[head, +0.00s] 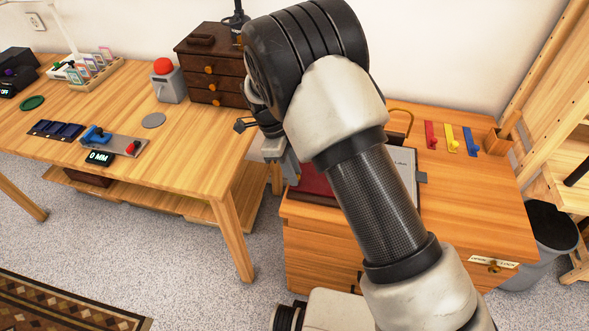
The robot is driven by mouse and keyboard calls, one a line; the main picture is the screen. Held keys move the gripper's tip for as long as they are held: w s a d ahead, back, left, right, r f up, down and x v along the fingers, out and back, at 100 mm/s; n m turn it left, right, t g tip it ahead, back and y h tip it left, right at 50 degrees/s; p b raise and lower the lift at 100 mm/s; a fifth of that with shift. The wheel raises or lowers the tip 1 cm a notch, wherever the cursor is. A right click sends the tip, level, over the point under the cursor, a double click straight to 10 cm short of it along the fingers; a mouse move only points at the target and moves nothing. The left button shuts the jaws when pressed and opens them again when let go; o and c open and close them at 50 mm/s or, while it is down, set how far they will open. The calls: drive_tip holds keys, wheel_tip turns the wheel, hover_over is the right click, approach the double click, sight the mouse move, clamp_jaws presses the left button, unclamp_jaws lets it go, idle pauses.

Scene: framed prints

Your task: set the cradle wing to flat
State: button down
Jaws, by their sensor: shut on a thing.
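A dark red panel (314,184), which looks like the cradle wing, shows on top of the wooden cabinet (460,205) at its left side. A pale page or board with small print (403,160) shows at the right of my arm. My gripper (291,172) is at the left edge of the red panel, pointing down, and is shut on that edge. My arm hides the middle of the cradle, and the fingertips are small and partly hidden. I cannot tell the wing's exact tilt.
The wooden table (205,150) at left holds a drawer chest (212,65), a grey box with a red button (168,80) and a slider gauge reading 0 MM (100,157). Red, yellow and blue strips (451,138) lie on the cabinet. A grey bin (545,245) stands at right.

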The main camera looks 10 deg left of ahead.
drive_tip(key=shift+s+a+f, duration=0.1)
drive_tip(key=shift+a+f, duration=0.1)
drive_tip(key=shift+a, duration=0.15)
drive_tip(key=c, duration=1.6)
unclamp_jaws()
drive_tip(key=shift+f, duration=0.1)
drive_tip(key=shift+d, duration=0.1)
drive_tip(key=shift+r, duration=0.3)
drive_tip(key=p+v, duration=0.2)
drive_tip(key=v, duration=1.5)
